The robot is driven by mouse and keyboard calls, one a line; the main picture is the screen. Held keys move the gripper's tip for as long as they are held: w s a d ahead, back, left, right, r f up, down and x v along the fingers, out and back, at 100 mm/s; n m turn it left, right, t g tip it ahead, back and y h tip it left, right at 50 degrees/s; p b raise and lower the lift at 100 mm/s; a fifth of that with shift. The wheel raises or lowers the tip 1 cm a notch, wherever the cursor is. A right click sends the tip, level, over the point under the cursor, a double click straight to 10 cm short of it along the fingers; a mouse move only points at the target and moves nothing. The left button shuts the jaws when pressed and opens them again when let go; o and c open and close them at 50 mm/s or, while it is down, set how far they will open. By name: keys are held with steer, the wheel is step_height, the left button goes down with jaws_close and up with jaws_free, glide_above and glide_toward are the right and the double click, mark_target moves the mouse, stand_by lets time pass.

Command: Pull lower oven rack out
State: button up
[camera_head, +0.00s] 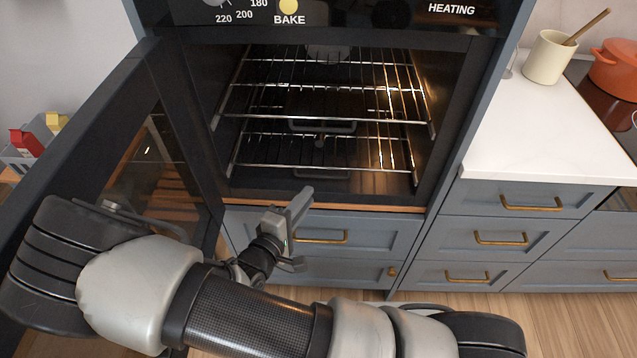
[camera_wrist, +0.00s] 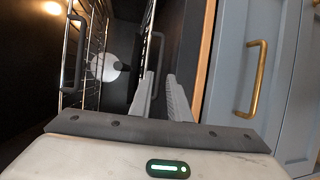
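The oven stands open. Its lower rack (camera_head: 320,167) is a wire shelf low in the cavity, with a dark handle (camera_head: 322,175) at its front. My gripper (camera_head: 303,199) is in front of the oven opening, low and left of centre, apart from the rack. In the wrist view, my gripper (camera_wrist: 160,75) shows two grey fingers with a gap between them and nothing held. The lower rack's handle (camera_wrist: 158,50) shows just beyond the fingertips there. The upper rack (camera_head: 325,118) sits above; its handle is at the left of the wrist view (camera_wrist: 73,50).
The oven door (camera_head: 100,130) is swung open to the left, beside my arm. Blue-grey drawers with brass handles (camera_head: 322,238) lie below the oven. A white counter (camera_head: 550,125) with a cream pot (camera_head: 549,58) is at right. A pale round thing (camera_wrist: 107,67) shows inside the oven.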

mark_target(318, 190)
steer(key=x, duration=0.7)
steer(key=shift+w+d+f+b, duration=0.15)
steer(key=shift+w+b, duration=0.15)
steer(key=shift+w, duration=0.05)
steer(key=shift+c, duration=0.3)
jaws_close()
stand_by(0.8)
